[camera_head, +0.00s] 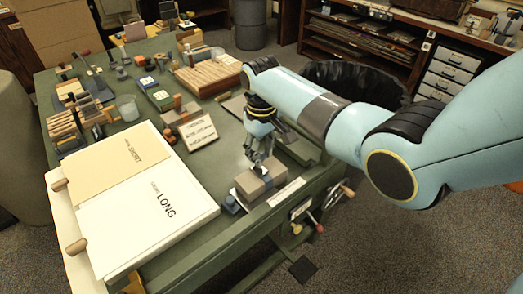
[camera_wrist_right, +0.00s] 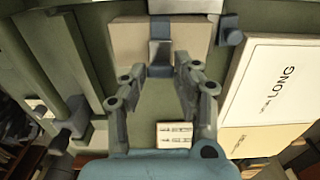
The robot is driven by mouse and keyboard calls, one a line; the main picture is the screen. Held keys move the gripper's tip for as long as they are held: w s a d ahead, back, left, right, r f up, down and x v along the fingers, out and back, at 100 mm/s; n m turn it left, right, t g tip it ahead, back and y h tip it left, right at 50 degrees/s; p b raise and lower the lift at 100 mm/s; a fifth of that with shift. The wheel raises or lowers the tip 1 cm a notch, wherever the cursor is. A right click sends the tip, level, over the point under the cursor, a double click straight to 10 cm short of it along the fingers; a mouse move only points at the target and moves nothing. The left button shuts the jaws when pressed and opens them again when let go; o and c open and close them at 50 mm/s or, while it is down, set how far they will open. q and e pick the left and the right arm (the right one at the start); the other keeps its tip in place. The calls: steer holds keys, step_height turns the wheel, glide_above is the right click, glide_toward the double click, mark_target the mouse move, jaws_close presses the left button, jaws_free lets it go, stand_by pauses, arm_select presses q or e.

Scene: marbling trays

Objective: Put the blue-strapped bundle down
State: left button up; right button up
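The bundle is a beige-brown block (camera_head: 251,187) near the front right edge of the green table. It also shows at the top of the right wrist view (camera_wrist_right: 128,42). A blue strap (camera_wrist_right: 160,28) runs over it, with a greyish tab facing the gripper. My right gripper (camera_head: 257,160) is above the bundle, pointing down. In the right wrist view its two fingertips (camera_wrist_right: 160,68) stand apart on either side of the strap's tab. A narrow gap seems to show beside each finger; contact is hard to judge. My left gripper is not in view.
A white board marked LONG (camera_head: 165,215) with a tan SHORT sheet (camera_head: 118,163) lies left of the bundle. A blue-grey block (camera_head: 232,203) sits beside the bundle. Knobbed handles (camera_head: 312,217) project from the table edge.

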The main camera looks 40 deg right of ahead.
steer(key=shift+o, duration=1.4)
step_height(320, 180, up, 13)
steer(key=shift+r, duration=0.15)
steer(key=s+f+b, duration=0.6)
steer(key=s+f, duration=0.9)
steer(key=f, duration=0.5)
steer(key=s+f+b, duration=0.6)
steer(key=s+f, duration=1)
steer(key=f, duration=0.4)
steer(key=s+f+b, duration=0.6)
steer(key=s+f, duration=0.9)
steer(key=f, duration=0.5)
steer(key=shift+s+f+m+t+h, duration=0.2)
steer(key=shift+s+m+t+h, duration=0.1)
steer(key=shift+s+t+h, duration=0.1)
